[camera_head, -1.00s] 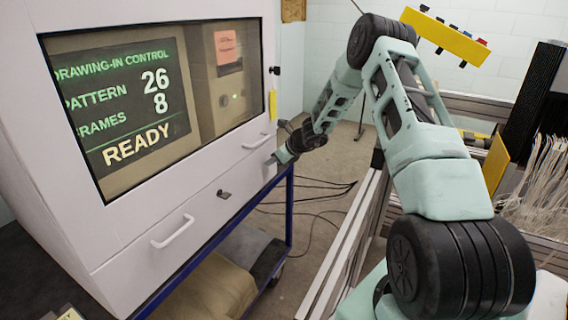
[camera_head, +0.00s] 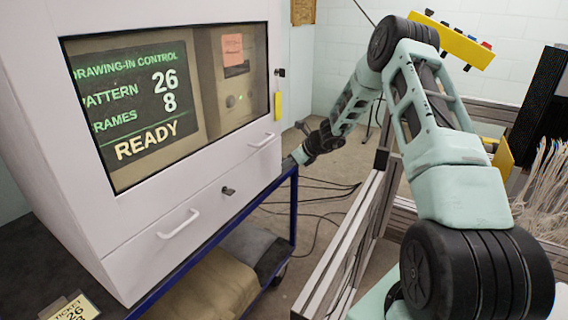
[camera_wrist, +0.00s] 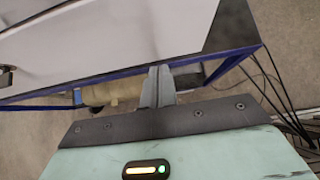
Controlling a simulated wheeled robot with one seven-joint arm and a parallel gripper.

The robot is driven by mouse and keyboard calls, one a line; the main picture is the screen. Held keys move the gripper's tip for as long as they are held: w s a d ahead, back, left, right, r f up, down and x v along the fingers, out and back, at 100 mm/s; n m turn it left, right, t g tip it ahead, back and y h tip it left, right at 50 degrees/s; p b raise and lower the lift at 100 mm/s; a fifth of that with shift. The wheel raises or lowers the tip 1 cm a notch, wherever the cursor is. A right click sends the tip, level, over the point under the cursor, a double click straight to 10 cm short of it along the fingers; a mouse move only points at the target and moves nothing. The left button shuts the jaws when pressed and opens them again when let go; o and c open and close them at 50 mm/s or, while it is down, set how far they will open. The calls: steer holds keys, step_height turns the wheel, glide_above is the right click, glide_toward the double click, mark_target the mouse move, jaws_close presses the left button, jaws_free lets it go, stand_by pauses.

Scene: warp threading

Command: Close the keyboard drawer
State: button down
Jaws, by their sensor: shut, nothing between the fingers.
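The keyboard drawer (camera_head: 205,215) is the white front panel low on the cabinet. It has two pale bar handles and a dark lock with a key (camera_head: 228,191) between them. Its front looks about flush with the cabinet face; a small gap cannot be told. My gripper (camera_head: 296,160) is at the drawer's far right corner, partly hidden by my wrist. In the wrist view, my gripper (camera_wrist: 158,84) has its fingers together and empty, just below the drawer front's (camera_wrist: 110,35) lower edge. Whether they touch it is unclear.
The white cabinet with a lit screen (camera_head: 135,110) stands on a blue-framed cart (camera_head: 293,215). A folded tan cloth or sack (camera_head: 210,285) lies on its lower shelf. Cables lie on the floor. A metal frame (camera_head: 345,240) stands to the right.

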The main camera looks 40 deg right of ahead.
steer(key=v, duration=0.8)
steer(key=shift+s+r, duration=0.25)
steer(key=shift+r, duration=0.05)
steer(key=shift+d, duration=0.15)
steer(key=s+a+r+n+g+y, duration=0.15)
steer(key=a+n, duration=0.25)
steer(key=a, duration=0.5)
steer(key=a+r+n+g+y, duration=0.1)
steer(key=a+r+n+g, duration=0.3)
steer(key=a, duration=0.6)
steer(key=s+a+r+n, duration=0.1)
steer(key=s+a+n, duration=0.35)
steer(key=a, duration=0.35)
steer(key=s+a+r+n, duration=0.1)
steer(key=s+a+n, duration=0.3)
steer(key=a+n, duration=0.25)
steer(key=s+a+r+n+g+h+p, duration=0.2)
steer(key=s+a+r+n+g, duration=0.15)
steer(key=s+a+n, duration=0.85)
steer(key=s+d+n+h, duration=0.1)
steer(key=s+n+h, duration=0.2)
steer(key=s+n, duration=0.5)
steer(key=s, duration=0.6)
steer(key=shift+s+d+n, duration=0.15)
steer(key=shift+d+n, duration=0.15)
steer(key=shift+d, duration=0.05)
steer(key=shift+f, duration=0.1)
